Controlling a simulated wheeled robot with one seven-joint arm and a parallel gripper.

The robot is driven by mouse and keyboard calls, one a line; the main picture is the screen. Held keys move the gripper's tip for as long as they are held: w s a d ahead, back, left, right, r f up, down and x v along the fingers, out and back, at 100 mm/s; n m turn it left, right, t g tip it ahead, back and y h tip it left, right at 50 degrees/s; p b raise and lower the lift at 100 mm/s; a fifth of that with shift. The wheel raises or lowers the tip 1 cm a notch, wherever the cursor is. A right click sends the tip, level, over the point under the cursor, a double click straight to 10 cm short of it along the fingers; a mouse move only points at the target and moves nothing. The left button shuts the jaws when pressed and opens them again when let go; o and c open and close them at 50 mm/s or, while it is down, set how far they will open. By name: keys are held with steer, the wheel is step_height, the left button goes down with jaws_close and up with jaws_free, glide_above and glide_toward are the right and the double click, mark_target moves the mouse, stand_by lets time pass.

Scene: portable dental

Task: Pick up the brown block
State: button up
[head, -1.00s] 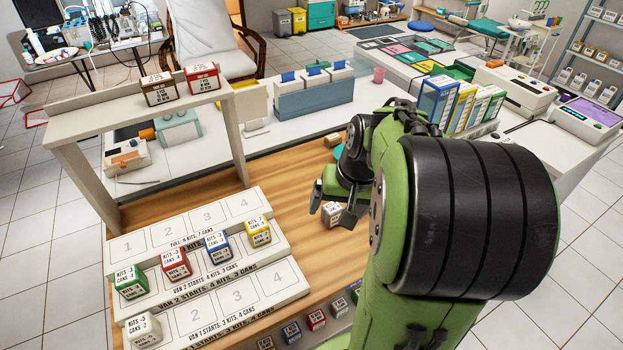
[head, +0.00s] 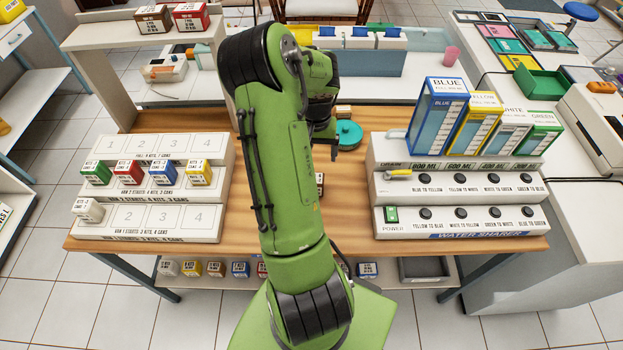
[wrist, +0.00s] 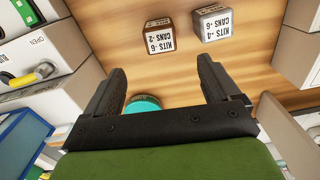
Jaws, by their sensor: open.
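In the wrist view the brown block (wrist: 168,40) lies on the wooden tabletop, its light label face reading upside down. A grey block (wrist: 212,22) sits close to its right, with a small gap. My gripper (wrist: 163,70) is open and empty, its fingers apart, with the brown block ahead of the gap between them and not touching. In the head view my arm hides most of this spot; a sliver of a block (head: 320,184) shows at the arm's right edge. My gripper (head: 328,148) is partly hidden there.
A teal round object (head: 348,134) lies by my gripper and also shows near the left finger (wrist: 143,103). The water sharer panel (head: 460,185) stands to the right, the numbered block racks (head: 150,215) to the left. Brown and red boxes top the shelf (head: 97,36).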

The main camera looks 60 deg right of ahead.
step_height(320, 180, down, 16)
steer(key=shift+r+b, duration=0.1)
steer(key=shift+b, duration=0.35)
steer(key=shift+r, duration=0.1)
steer(key=c, duration=1.1)
step_height(320, 180, up, 10)
steer(key=shift+p, duration=0.3)
